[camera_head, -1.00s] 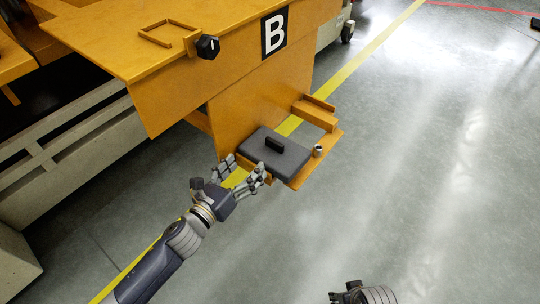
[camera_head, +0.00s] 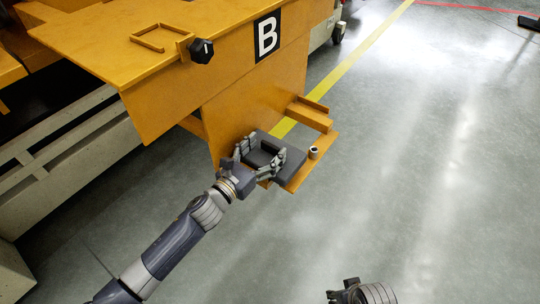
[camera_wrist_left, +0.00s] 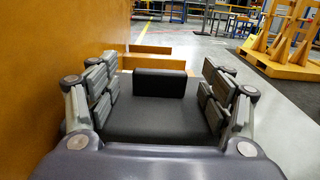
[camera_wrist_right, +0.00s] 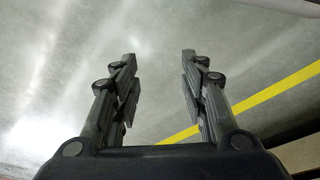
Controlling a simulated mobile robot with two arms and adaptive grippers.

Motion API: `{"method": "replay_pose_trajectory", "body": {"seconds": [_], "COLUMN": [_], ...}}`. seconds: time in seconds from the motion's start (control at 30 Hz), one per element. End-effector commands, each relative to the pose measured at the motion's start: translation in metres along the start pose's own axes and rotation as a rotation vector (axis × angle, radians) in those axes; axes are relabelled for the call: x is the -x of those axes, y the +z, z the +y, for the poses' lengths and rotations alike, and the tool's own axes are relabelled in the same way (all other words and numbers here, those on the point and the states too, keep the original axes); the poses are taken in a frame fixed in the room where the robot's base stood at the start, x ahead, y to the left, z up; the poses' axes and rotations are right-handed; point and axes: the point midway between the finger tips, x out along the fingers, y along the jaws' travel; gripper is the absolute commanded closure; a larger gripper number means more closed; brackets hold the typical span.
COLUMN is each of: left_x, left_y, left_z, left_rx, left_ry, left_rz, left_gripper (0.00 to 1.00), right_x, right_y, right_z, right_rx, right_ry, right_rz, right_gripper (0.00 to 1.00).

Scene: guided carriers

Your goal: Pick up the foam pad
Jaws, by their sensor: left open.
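The foam pad (camera_head: 290,155) is a dark grey slab lying on the low orange shelf (camera_head: 301,176) of the orange station. In the left wrist view the pad (camera_wrist_left: 155,120) has a black upright block (camera_wrist_left: 160,83) on its top, like a handle. My left gripper (camera_head: 263,156) is open over the pad. Its fingers stand to either side of the block, apart from it, in the left wrist view (camera_wrist_left: 161,90). My right gripper (camera_wrist_right: 160,65) is open and empty over bare floor. In the head view only part of it shows at the bottom edge.
The orange panel marked B (camera_head: 267,36) rises close beside my left gripper. A small metal cup-like piece (camera_head: 314,152) stands on the shelf's right edge. An orange block (camera_head: 309,116) lies behind the pad. A black knob (camera_head: 201,50) sticks out above.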

Motion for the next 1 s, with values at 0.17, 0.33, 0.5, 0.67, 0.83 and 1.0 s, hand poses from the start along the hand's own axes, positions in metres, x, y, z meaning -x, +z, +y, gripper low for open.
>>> {"method": "replay_pose_trajectory", "body": {"seconds": [0.17,0.33,0.5,0.67,0.83,1.0], "left_x": [-0.021,-0.024,-0.024,-0.024,-0.024,-0.024], "left_y": [-0.001,-0.001,0.0,0.0,0.0,0.0], "left_z": [0.0,0.0,0.0,0.0,0.0,0.0], "left_rx": [0.0,0.0,0.0,0.0,0.0,0.0], "left_ry": [0.001,0.0,0.0,0.0,0.0,0.0], "left_rz": [0.0,0.001,0.001,0.0,0.0,0.0], "left_gripper": [0.27,0.27,0.38,0.74,0.75,0.75], "right_x": [0.007,0.013,0.012,0.011,0.011,0.011], "right_y": [-0.003,-0.004,-0.002,-0.002,-0.002,-0.002], "right_z": [0.0,0.0,0.001,0.001,0.001,0.001], "right_rx": [-0.001,-0.002,-0.003,-0.003,-0.003,-0.002], "right_ry": [0.0,0.0,0.001,0.001,0.001,0.002], "right_rz": [0.005,0.006,0.002,0.001,0.003,0.004], "right_gripper": [0.6,0.6,0.6,0.6,0.6,0.6]}}
